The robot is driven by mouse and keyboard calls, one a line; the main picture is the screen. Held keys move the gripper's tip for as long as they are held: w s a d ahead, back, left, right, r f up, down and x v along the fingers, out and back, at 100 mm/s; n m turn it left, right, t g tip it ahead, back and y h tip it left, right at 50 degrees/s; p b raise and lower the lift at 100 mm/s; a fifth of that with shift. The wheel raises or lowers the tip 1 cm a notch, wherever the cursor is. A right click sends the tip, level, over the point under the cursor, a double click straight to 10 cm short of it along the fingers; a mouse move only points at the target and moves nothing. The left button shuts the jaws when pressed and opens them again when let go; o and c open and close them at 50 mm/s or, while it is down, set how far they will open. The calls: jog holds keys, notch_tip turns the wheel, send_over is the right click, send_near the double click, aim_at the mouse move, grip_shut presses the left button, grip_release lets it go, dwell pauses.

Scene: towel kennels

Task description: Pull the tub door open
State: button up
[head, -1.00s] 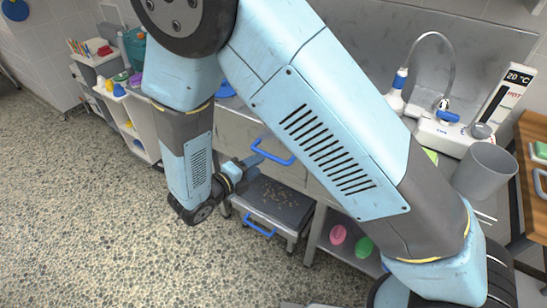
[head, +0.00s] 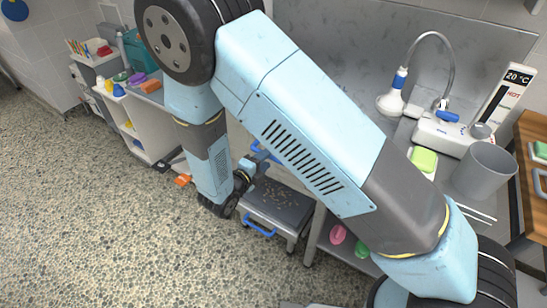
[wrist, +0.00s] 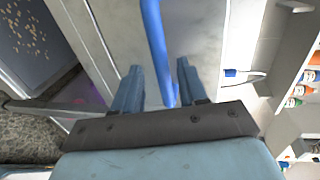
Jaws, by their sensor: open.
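The tub door (wrist: 205,35) is a pale grey panel in the wrist view. Its blue bar handle (wrist: 154,35) runs down the picture into the gap between my fingers. My gripper (wrist: 158,68) is open, with one finger on each side of the bar; I cannot tell whether either touches it. In the head view my gripper (head: 250,165) is low at the tub front, by the blue handle (head: 265,152). My arm hides most of the door there.
A step with a dark, pellet-strewn top (head: 278,203) and a blue handle (head: 259,226) stands below my gripper. A small orange object (head: 183,180) shows left of my arm. A white shelf cart (head: 145,120) stands at left. The pebbled floor (head: 90,220) is open.

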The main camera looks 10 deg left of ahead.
jog(key=shift+x, duration=1.6)
jog(key=shift+c, duration=0.2)
jog(key=shift+s, duration=0.1)
grip_shut()
